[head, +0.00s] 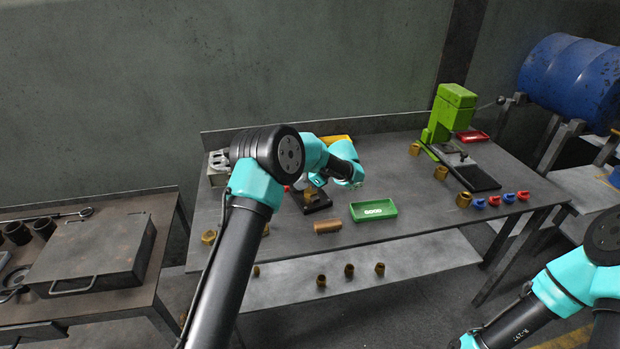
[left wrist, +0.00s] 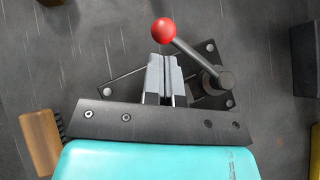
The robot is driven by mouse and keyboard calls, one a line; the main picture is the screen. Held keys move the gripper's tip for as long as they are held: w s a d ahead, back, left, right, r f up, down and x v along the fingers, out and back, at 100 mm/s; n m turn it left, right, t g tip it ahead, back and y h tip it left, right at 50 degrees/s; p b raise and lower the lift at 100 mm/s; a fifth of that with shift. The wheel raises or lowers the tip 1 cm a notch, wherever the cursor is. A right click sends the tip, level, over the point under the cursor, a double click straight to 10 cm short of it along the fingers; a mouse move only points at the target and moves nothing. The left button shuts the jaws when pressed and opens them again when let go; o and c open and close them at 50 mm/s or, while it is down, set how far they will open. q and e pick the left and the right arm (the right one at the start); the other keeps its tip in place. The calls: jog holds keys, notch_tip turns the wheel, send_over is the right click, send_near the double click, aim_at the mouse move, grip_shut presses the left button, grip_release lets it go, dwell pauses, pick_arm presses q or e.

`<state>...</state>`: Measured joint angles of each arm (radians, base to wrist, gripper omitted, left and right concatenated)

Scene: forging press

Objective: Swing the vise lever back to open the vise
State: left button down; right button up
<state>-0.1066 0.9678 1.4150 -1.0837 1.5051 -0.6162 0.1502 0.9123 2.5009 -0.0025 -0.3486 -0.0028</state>
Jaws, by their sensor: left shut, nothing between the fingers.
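The vise (head: 318,206) sits on the workbench below my left wrist, partly hidden by the arm. In the left wrist view, its dark base plate (left wrist: 205,48) has bolts at its corners. The vise lever (left wrist: 193,55) runs from a round dark pivot at the right up and left to a red ball knob (left wrist: 163,31). My left gripper (left wrist: 160,62) is shut and empty, its grey fingertips just below the red knob. I cannot tell whether they touch it. The vise jaws are mostly hidden behind the gripper. My right gripper is out of view; part of that arm shows at lower right.
A green press (head: 450,115) stands at the back right, with several small brass, blue and red parts nearby. A yellow bin (head: 337,140) is behind my left forearm.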

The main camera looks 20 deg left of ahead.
pick_arm(q)
jog(key=shift+x, duration=1)
jog(key=shift+a+m+t, duration=0.2)
jog(key=shift+m+t, duration=0.1)
